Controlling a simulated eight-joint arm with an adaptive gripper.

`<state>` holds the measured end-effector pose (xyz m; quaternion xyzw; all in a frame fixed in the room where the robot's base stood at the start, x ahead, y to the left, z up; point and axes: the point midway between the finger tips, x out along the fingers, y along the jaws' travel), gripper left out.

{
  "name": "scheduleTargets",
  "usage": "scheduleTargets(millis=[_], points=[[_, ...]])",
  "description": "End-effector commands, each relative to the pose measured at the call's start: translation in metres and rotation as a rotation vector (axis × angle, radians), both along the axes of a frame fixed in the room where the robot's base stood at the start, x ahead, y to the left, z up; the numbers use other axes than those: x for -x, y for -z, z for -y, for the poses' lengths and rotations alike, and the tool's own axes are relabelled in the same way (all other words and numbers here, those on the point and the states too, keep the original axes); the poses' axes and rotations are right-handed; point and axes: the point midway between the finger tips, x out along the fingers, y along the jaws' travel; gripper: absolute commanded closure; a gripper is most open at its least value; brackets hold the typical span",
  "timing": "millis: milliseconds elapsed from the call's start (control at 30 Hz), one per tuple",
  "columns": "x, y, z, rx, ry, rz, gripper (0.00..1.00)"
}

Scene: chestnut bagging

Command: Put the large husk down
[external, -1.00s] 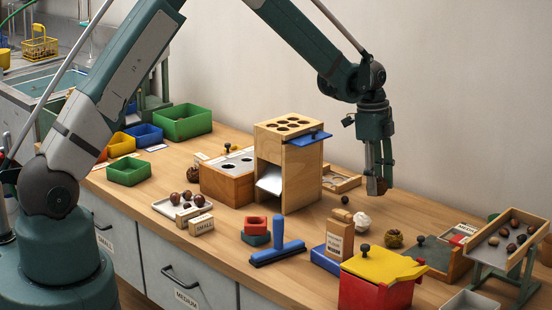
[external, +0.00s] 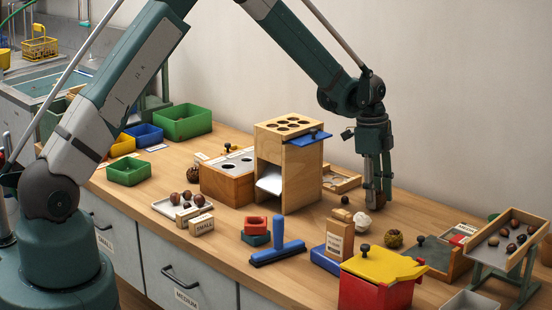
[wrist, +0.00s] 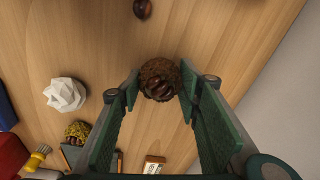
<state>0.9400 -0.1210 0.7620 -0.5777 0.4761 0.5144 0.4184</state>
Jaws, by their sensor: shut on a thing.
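My gripper (external: 377,197) points straight down behind the white faceted piece, low over the back right of the bench. It is shut on a brown spiky husk (wrist: 158,80), which sits between the fingertips in the wrist view with dark chestnuts showing in its opening. In the external view the fingers largely hide this husk. It is at or very near the wood; I cannot tell if it touches. A second, yellowish-brown husk (external: 393,239) lies on the bench nearer the camera and also shows in the wrist view (wrist: 77,132).
The white faceted piece (external: 362,221) and a small dark nut (external: 345,200) lie close to my gripper. The wooden tower (external: 288,165) stands to the left. The yellow-lidded red box (external: 375,290) and the sloped tray (external: 508,240) are in front. Bare wood surrounds the held husk.

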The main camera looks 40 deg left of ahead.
Motion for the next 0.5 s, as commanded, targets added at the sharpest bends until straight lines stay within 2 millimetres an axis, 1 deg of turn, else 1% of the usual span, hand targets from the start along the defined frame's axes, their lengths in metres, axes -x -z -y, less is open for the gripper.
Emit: scheduleTargets(millis=[267,300,367,400,500], points=[[-0.0001,0.0037,0.0,0.0,0.0,0.0,0.78],[-0.0001,0.003,-0.0001,0.0,0.0,0.0,0.6],[-0.0001,0.0028,-0.0001,0.0,0.0,0.0,0.53],[-0.0001,0.0027,0.0,0.0,0.0,0.0,0.51],[0.0,0.0027,0.0,0.0,0.0,0.0,0.51]])
